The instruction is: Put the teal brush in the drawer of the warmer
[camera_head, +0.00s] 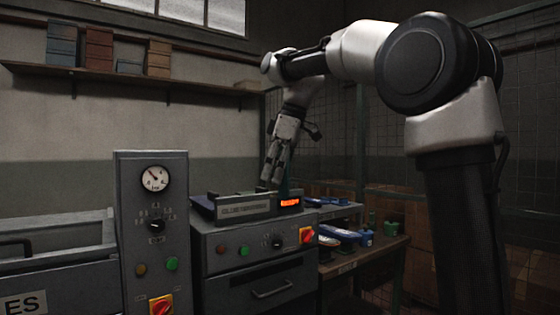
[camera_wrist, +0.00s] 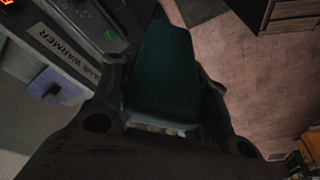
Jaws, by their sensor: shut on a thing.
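My gripper (camera_head: 271,178) is shut on the teal brush (camera_wrist: 160,80), which fills the middle of the wrist view between the fingers. In the head view only a dark teal sliver (camera_head: 284,187) of it shows beside the fingers. The gripper points down over the top of the warmer (camera_head: 215,245), near its lit orange display. The warmer's drawer (camera_head: 290,284) is in its lower front, with a bar handle, and looks shut. The wrist view shows the warmer's label plate (camera_wrist: 66,57) to the left of the brush.
A grey control column (camera_head: 185,225) with a gauge stands left of the warmer. A side table (camera_head: 375,250) with blue and green items stands to its right. A shelf (camera_head: 130,80) with boxes is on the wall. The wrist view shows bare floor (camera_wrist: 240,80) at right.

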